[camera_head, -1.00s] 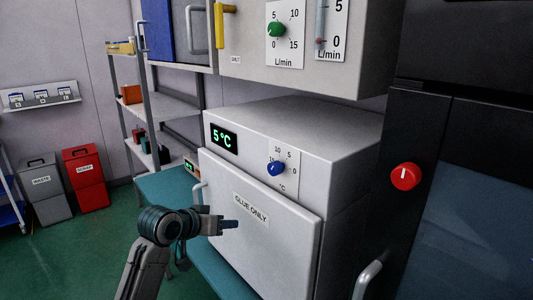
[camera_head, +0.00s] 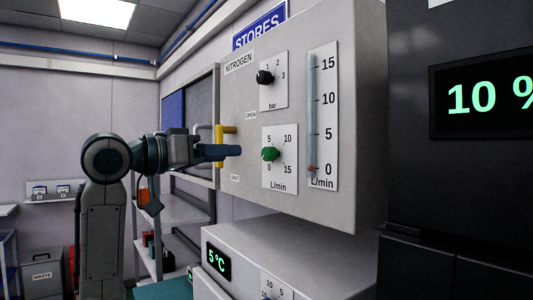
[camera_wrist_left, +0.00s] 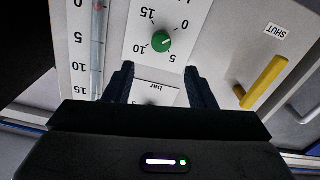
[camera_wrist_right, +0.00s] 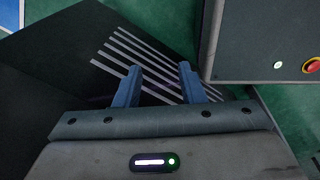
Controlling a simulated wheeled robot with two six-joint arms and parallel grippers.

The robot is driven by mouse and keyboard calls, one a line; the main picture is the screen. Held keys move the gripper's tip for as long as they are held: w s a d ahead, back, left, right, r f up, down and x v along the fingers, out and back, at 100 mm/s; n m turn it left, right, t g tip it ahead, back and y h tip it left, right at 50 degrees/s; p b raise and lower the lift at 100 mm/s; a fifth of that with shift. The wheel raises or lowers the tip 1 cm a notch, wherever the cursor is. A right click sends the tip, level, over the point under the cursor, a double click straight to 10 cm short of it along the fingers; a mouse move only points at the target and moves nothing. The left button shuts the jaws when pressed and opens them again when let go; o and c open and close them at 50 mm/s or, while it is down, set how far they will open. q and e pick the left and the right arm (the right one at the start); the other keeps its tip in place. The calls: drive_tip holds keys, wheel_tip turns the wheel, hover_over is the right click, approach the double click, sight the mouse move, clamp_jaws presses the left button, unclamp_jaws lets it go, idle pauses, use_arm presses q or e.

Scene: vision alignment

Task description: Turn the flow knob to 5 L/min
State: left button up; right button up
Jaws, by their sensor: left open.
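The green flow knob (camera_head: 270,153) sits on a white L/min dial plate (camera_head: 280,176) marked 0, 5, 10 and 15 on the grey nitrogen panel. In the left wrist view, upside down, the knob (camera_wrist_left: 161,42) has a white mark pointing towards 0. The flow tube (camera_head: 312,110) has its red float at the bottom, by 0. My left gripper (camera_head: 238,151) is left of the knob at about its height, apart from it. In its wrist view the left gripper (camera_wrist_left: 161,82) is open and empty. My right gripper (camera_wrist_right: 160,72) is open and empty, away from the panel.
A black bar knob (camera_head: 264,77) is above the flow knob. A yellow handle (camera_head: 219,134) is close by my left gripper. Below stands the white unit with a 5 °C display (camera_head: 219,261). A black cabinet (camera_head: 455,190) stands at the right.

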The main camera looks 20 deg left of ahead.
sight(265, 153)
use_arm(q)
drive_tip(key=p+x, duration=0.5)
drive_tip(key=x, duration=0.4)
drive_tip(key=shift+r, duration=0.1)
drive_tip(key=shift+w+d+p, duration=0.3)
drive_tip(key=shift+w+d, duration=0.05)
drive_tip(key=shift+w, duration=0.15)
drive_tip(key=shift+c, duration=0.2)
drive_tip(key=shift+w, duration=0.1)
drive_tip(key=c, duration=0.9)
